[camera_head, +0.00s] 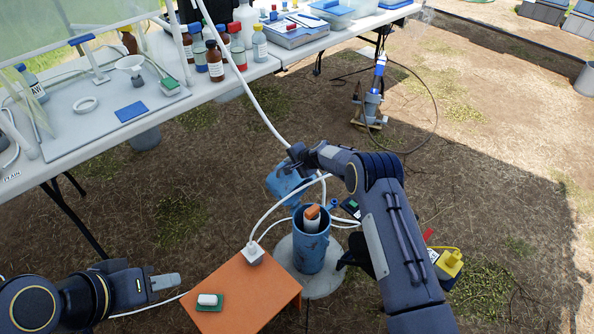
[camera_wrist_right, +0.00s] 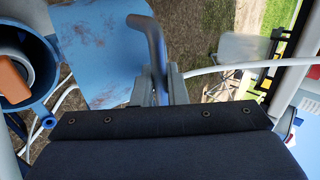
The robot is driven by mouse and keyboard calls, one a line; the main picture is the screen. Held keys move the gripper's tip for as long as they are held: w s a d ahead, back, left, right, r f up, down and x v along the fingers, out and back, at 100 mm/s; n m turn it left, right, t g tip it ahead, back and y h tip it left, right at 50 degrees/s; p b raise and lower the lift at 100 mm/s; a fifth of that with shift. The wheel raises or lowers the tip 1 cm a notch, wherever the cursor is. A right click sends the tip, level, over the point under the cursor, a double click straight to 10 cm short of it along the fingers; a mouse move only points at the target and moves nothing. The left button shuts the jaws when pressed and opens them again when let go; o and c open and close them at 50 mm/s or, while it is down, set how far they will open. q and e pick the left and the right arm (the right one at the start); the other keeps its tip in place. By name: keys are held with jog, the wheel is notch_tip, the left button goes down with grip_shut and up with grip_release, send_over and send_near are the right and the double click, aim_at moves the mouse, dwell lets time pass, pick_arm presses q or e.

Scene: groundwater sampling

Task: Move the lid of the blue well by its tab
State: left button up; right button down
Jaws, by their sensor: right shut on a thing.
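The blue well (camera_head: 311,250) stands upright on a round concrete pad, its mouth open. An orange-topped white piece (camera_head: 312,216) shows inside its mouth. The scuffed blue lid (camera_head: 284,184) is swung up at the well's far side. In the right wrist view the lid (camera_wrist_right: 105,50) stands beside the well's mouth (camera_wrist_right: 38,95). Its curved blue tab (camera_wrist_right: 150,38) runs down between the fingers of my right gripper (camera_wrist_right: 162,85), which is shut on it. In the head view my right gripper (camera_head: 298,160) is at the lid's upper edge. My left gripper (camera_head: 166,282) is apart from everything, low on the left.
An orange stand (camera_head: 245,290) beside the well carries a white box with cables and a green-and-white piece. White hoses pass around the well. A yellow item (camera_head: 448,264) lies to the right. Tables (camera_head: 120,130) with bottles fill the back left.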

jog(key=shift+w+a, duration=0.35)
jog(key=shift+w, duration=0.05)
jog(key=c, duration=1.6)
grip_release()
jog(key=shift+o, duration=0.2)
jog(key=shift+f, duration=0.1)
jog(key=shift+s+d, duration=0.1)
jog(key=shift+d, duration=0.15)
jog(key=v, duration=0.7)
jog(key=shift+s+r, duration=0.2)
jog(key=shift+r, duration=0.15)
jog(key=shift+r, duration=0.1)
